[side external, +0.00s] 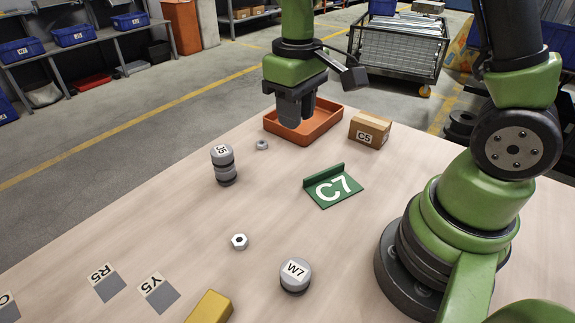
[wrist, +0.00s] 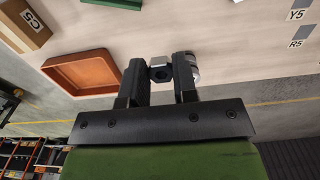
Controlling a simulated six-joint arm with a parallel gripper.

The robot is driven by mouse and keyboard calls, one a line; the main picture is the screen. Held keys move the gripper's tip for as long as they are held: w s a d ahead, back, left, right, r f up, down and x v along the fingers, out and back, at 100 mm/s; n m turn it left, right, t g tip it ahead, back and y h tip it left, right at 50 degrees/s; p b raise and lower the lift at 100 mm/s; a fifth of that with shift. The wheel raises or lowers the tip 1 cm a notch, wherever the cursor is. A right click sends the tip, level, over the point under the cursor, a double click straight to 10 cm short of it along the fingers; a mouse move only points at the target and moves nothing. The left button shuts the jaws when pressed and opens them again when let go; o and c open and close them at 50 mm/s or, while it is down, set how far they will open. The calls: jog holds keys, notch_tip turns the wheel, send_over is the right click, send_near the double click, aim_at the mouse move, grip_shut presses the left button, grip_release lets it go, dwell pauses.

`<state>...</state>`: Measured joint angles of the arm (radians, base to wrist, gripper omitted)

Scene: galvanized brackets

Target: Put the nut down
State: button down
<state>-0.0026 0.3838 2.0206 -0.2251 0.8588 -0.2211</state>
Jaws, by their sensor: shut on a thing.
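My gripper (side external: 296,118) is at the back of the table, its fingers pointing down in front of the orange tray's left part in the side view. In the wrist view, my gripper (wrist: 160,66) is shut on a grey hex nut (wrist: 160,71) between its fingertips. That held nut is hidden by the fingers in the side view. Another nut (side external: 262,145) lies on the table left of the tray, and a further nut (side external: 239,241) lies nearer the front. The orange tray (side external: 331,128) also shows left of the fingers in the wrist view (wrist: 62,65).
A stack of grey cylinders (side external: 224,166) labelled J5 stands left of the tray. A carton (side external: 370,130) labelled C5, a green C7 bracket (side external: 334,187), a W7 cylinder (side external: 295,277) and a yellow block (side external: 210,308) stand around. The middle of the table is mostly clear.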

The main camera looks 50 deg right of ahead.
jog(key=s+d+f+n, duration=0.2)
jog(key=d+f+n, duration=0.15)
jog(key=d, duration=0.65)
jog(key=n, duration=0.4)
send_over(375, 167)
jog(key=shift+m, duration=0.25)
notch_tip(375, 167, down, 4)
jog(key=shift+f, duration=0.25)
notch_tip(375, 167, down, 10)
jog(key=shift+r, duration=0.2)
jog(key=shift+f, duration=0.1)
jog(key=shift+f, duration=0.15)
jog(key=c, duration=0.9)
grip_release()
